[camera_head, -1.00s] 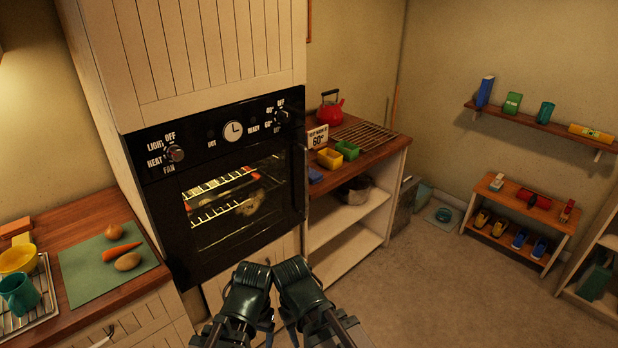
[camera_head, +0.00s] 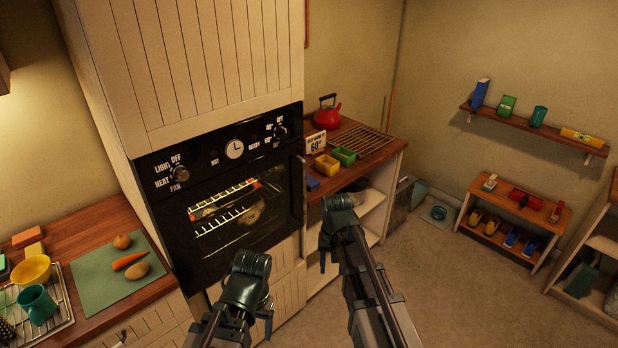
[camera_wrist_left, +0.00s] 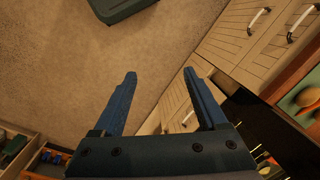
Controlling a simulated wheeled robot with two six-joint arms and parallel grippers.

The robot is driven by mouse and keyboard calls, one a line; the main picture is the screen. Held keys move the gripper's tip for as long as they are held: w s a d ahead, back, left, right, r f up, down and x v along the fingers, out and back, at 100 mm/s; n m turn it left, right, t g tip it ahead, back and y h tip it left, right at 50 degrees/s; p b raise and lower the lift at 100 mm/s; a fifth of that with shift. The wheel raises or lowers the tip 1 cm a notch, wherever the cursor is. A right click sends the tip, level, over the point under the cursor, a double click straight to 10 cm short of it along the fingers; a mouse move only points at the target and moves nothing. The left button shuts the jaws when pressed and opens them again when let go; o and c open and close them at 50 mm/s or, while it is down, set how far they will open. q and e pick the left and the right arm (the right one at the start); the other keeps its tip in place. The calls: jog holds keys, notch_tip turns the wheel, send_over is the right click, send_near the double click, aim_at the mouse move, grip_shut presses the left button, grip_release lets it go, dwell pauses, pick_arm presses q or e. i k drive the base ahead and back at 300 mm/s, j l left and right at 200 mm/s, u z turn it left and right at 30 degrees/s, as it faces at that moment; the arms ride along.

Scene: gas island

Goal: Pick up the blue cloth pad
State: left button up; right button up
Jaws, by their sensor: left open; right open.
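The blue cloth pad (camera_head: 313,184) is a small blue item at the front left of the wooden counter beside the oven. My right gripper (camera_head: 322,263) hangs low in front of the shelf unit, below and apart from the pad; its jaws are mostly hidden by its own wrist. My left gripper (camera_head: 268,324) is lower and to the left, in front of the cabinet under the oven. In the left wrist view my left gripper (camera_wrist_left: 160,78) is open and empty over the floor. The pad is not seen in that view.
Yellow bin (camera_head: 326,164) and green bin (camera_head: 344,156), a sign (camera_head: 316,142), a wire rack (camera_head: 363,140) and a red kettle (camera_head: 328,113) stand behind the pad. The oven (camera_head: 232,200) is left of it. Open floor (camera_head: 450,290) lies to the right.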

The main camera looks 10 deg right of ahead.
aim_at(313, 183)
jog(key=i+l+z, duration=0.55)
jog(key=i+z, duration=0.55)
jog(key=i+l+u, duration=0.1)
jog(key=i+u, duration=0.15)
jog(key=i+l+u, duration=0.25)
jog(key=i, duration=0.15)
jog(key=i+u, duration=0.15)
jog(key=u, duration=0.3)
jog(key=i+l+u, duration=0.15)
jog(key=u, duration=0.25)
jog(key=i+l+u, duration=0.1)
jog(key=u, duration=0.35)
jog(key=i+l+u, duration=0.15)
jog(key=l+u, duration=0.8)
